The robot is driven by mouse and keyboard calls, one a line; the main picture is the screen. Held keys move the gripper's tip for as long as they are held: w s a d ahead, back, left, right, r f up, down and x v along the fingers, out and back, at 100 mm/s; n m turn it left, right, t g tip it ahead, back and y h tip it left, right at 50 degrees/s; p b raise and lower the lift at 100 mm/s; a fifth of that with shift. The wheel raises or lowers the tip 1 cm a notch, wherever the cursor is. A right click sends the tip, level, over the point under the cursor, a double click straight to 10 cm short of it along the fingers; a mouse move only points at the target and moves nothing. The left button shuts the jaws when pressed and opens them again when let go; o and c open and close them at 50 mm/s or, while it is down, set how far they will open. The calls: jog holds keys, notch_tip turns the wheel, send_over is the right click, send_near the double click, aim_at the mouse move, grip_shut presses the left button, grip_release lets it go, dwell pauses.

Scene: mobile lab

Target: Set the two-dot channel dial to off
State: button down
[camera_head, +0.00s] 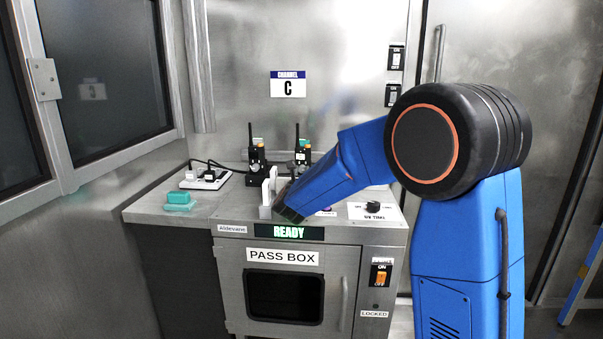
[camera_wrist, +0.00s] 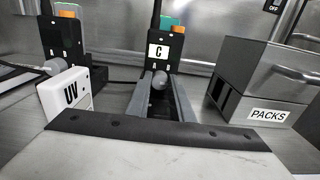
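Two black radio-like units stand at the back of the bench. The right unit (camera_wrist: 165,50) carries a white C label, with small A and B marks beneath. A round grey knob (camera_wrist: 160,80) sits in front of it. My gripper (camera_wrist: 160,77) has its fingers apart, one on each side of this knob; I cannot make out contact. The left unit (camera_wrist: 68,45) has a similar grey knob (camera_wrist: 57,67). Dot marks are too small to read on either unit.
A white UV block (camera_wrist: 68,95) stands left of my gripper, and a grey PACKS box (camera_wrist: 262,85) stands to the right. A channel C sign (camera_head: 288,84) hangs on the wall. The UV timer dial (camera_head: 373,207), a teal item (camera_head: 178,197) and a power strip (camera_head: 205,179) are on the bench.

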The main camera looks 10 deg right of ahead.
jog(key=shift+n, duration=0.4)
jog(key=n, duration=0.3)
jog(key=shift+n, duration=0.4)
jog(key=shift+a+n, duration=0.1)
jog(key=shift+n, duration=2.2)
jog(key=c, duration=1.6)
grip_release()
jog(key=shift+o, duration=0.2)
